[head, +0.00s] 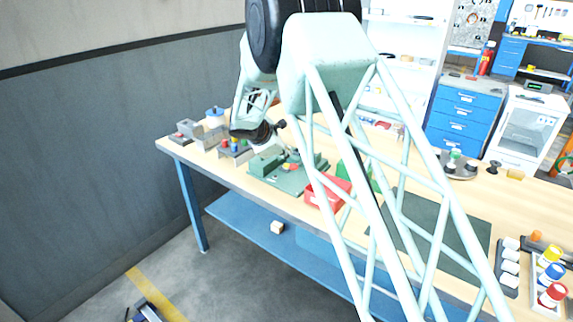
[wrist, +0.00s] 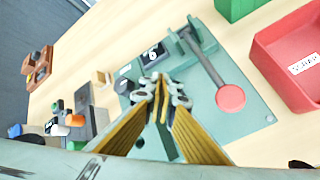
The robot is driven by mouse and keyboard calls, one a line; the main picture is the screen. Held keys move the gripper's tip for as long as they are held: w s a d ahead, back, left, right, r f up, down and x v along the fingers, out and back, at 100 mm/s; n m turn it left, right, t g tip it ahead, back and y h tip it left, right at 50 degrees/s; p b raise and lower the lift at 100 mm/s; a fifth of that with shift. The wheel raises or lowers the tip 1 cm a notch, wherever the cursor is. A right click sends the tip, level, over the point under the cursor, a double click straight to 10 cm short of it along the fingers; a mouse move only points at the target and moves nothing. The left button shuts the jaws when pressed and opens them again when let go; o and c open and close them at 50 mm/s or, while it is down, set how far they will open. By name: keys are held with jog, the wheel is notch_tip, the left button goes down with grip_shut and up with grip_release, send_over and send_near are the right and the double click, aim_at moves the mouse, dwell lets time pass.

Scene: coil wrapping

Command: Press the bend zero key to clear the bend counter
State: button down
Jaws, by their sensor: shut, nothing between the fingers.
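The green bending fixture (wrist: 255,108) lies on the bench and also shows in the head view (head: 292,182). On it are a dark counter box (wrist: 153,57) with a white digit that looks like a 6, and a lever with a round red knob (wrist: 230,98). A small dark block with a pale top (wrist: 124,85) sits at the plate's edge; I cannot tell whether it is the bend zero key. My gripper (wrist: 162,88) is shut and empty, over the fixture just below the counter box in the wrist view. Its fingers hide part of the plate. In the head view, my gripper (head: 272,132) hangs above the fixture's left end.
A red bin labelled SCRAP (wrist: 290,60) and a green bin (wrist: 235,8) stand right of the fixture. Left of it are a small wooden block (wrist: 103,78), a grey holder with coloured pieces (wrist: 88,105) and a brown stand (wrist: 38,68). Bare bench lies between.

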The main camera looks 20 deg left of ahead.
aim_at(287, 166)
jog(key=shift+r+p, duration=0.7)
jog(key=shift+r, duration=0.9)
